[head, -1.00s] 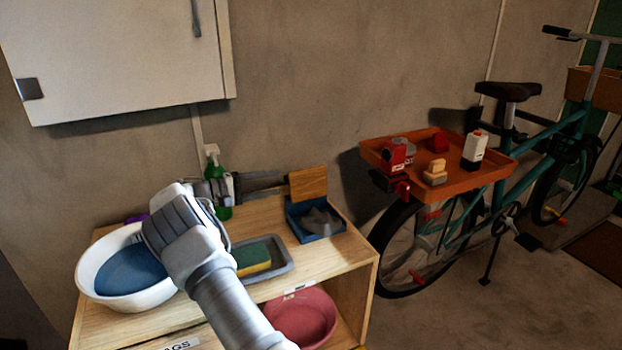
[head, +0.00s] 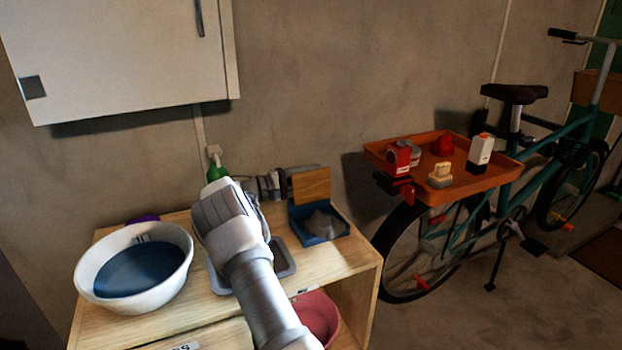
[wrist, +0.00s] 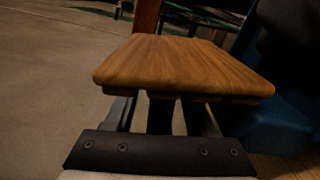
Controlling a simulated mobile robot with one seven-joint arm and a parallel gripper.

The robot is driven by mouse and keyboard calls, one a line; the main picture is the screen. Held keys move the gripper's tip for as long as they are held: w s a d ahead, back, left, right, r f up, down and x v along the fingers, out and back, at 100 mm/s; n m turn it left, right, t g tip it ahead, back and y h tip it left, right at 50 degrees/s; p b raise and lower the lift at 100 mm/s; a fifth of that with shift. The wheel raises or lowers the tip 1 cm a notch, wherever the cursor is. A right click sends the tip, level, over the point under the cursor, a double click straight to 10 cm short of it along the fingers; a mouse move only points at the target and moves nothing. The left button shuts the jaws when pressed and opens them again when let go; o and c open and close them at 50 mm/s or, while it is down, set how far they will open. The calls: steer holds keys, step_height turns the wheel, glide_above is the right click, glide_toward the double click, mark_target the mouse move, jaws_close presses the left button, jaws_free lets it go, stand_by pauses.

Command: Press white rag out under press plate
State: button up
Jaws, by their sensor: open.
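The press plate (head: 311,186), a wooden board, stands raised at the back of a blue tray (head: 331,239) on the cabinet top. The rag (head: 322,224), a crumpled cloth that looks grey here, lies in the tray, clear of the plate. My gripper (head: 286,183) is open at the plate's left side in the head view. In the wrist view the plate (wrist: 185,65) fills the middle, just beyond my gripper (wrist: 163,112), and hides the fingertips. I cannot tell whether they touch it.
A white basin (head: 182,277) with dark blue contents stands at the left. A grey shallow tray (head: 283,268) is partly hidden by my arm. A green bottle (head: 217,169) stands behind. The bicycle with its orange tray (head: 458,193) is to the right.

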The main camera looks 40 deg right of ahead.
jaws_close()
stand_by(1.4)
